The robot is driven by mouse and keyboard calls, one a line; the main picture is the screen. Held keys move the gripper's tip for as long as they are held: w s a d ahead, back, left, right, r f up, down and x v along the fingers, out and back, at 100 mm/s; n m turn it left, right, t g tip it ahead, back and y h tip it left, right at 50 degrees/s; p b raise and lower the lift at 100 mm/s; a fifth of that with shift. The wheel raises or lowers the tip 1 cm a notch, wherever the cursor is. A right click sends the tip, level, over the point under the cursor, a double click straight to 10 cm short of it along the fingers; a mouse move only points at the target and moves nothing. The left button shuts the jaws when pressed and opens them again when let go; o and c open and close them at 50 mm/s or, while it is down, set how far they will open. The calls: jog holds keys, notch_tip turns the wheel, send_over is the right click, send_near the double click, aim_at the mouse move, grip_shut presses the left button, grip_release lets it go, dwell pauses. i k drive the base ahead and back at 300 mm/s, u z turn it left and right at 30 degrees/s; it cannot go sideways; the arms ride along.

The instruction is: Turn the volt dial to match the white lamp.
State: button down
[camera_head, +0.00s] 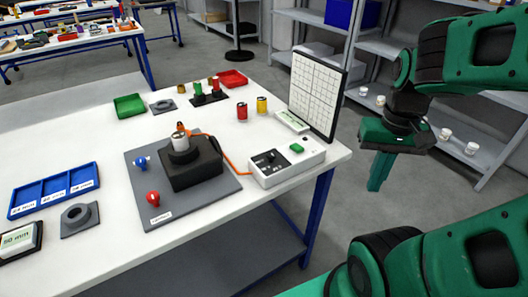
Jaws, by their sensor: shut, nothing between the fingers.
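A white control box (286,162) stands near the right edge of the white table. On its top are a black panel with small knobs (269,158), a white round spot (296,147) and a green block or button (297,149). The picture is too small to tell which knob is the volt dial, where it points, or whether the white spot is the lamp. My gripper (378,172) is shut and empty. It points down beyond the table's right edge, to the right of the box and apart from it.
An orange cable joins the box to a black block (192,167) on a grey board (143,190) with red and blue knobs. A gridded panel (317,92) stands upright behind the box. Red and yellow cylinders (262,105) stand nearby. Shelves stand at the back right.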

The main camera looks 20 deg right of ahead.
aim_at(271, 155)
jog(key=z, duration=1.1)
jog(key=k, duration=0.7)
jog(key=z, duration=0.2)
